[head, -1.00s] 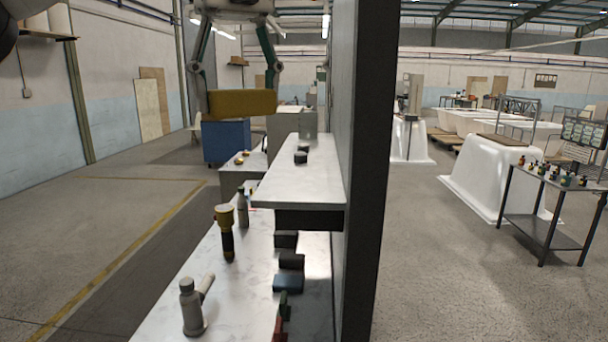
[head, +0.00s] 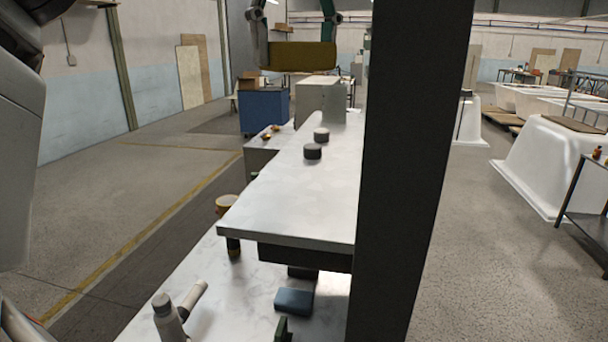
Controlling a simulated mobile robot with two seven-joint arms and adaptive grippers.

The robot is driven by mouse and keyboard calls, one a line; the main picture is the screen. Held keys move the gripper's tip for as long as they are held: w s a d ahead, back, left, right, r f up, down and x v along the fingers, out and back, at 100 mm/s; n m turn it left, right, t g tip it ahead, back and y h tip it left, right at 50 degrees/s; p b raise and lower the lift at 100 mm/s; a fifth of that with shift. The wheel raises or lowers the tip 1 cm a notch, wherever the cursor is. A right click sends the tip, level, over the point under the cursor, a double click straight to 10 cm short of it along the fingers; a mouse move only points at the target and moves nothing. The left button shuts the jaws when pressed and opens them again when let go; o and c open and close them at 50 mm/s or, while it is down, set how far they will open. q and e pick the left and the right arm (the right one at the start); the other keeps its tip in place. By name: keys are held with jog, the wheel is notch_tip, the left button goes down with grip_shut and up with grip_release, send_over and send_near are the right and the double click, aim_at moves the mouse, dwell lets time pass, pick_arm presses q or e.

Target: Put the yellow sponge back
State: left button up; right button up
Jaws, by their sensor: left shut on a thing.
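The yellow sponge (head: 298,56) is a dark yellow block at the top of the head view. My left gripper (head: 297,45) is shut on it, with one finger at each end. It holds the sponge in the air, above and beyond the raised white shelf (head: 290,190). The upper part of the gripper is cut off by the picture's top edge. My right gripper is not in view.
Two dark round pucks (head: 313,151) sit on the shelf. A dark post (head: 410,170) stands at its right. The shelf's front is bare.

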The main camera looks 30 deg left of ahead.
pick_arm(q)
notch_tip(320, 180, down, 8)
jog(key=b, duration=0.3)
send_over(297, 190)
notch_tip(297, 190, down, 6)
jog(key=shift+s+r, duration=0.1)
jog(key=shift+f+b, duration=0.35)
jog(key=shift+f, duration=0.4)
notch_tip(297, 190, down, 3)
jog(key=shift+f+b, duration=0.2)
jog(key=shift+b, duration=0.15)
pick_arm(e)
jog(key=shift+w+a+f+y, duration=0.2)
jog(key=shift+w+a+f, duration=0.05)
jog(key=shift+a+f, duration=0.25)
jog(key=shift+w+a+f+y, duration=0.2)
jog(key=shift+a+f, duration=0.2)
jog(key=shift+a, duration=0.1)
pick_arm(q)
jog(key=o, duration=0.9)
jog(key=shift+o, duration=0.8)
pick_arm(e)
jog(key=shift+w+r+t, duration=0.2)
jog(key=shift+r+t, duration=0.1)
